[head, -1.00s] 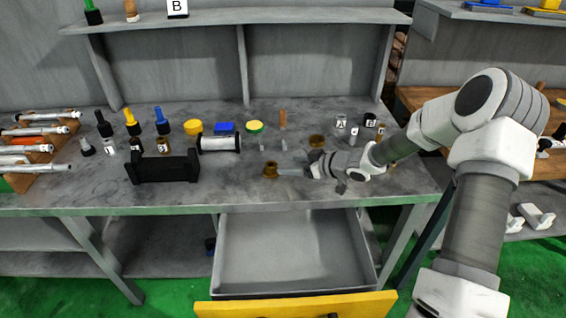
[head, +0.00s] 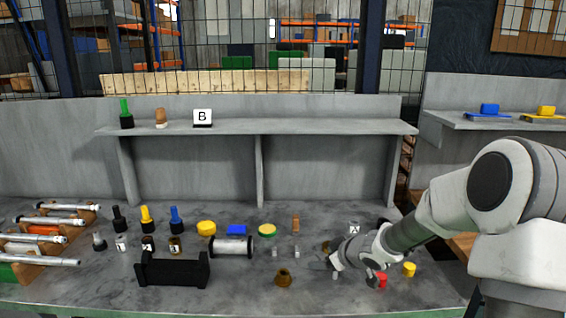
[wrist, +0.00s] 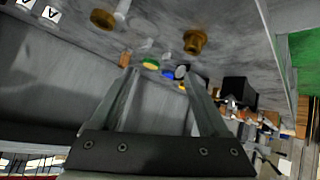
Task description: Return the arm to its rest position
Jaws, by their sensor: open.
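My gripper (head: 350,271) is at the end of my white and grey arm, low over the right part of the grey workbench (head: 225,288). In the wrist view its two fingers (wrist: 160,85) stand apart with nothing between them. A brass flanged bushing (head: 283,278) stands on the bench to the left of my gripper, apart from it. It also shows in the wrist view (wrist: 195,40). A second brass piece (head: 326,247) is just behind the gripper, partly hidden by it.
Red (head: 380,281) and yellow (head: 409,269) small parts sit close to the right of my gripper. A black holder (head: 172,270), a metal cylinder (head: 232,247) and several bottles stand farther left. A shelf with a B sign (head: 203,117) runs along the back.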

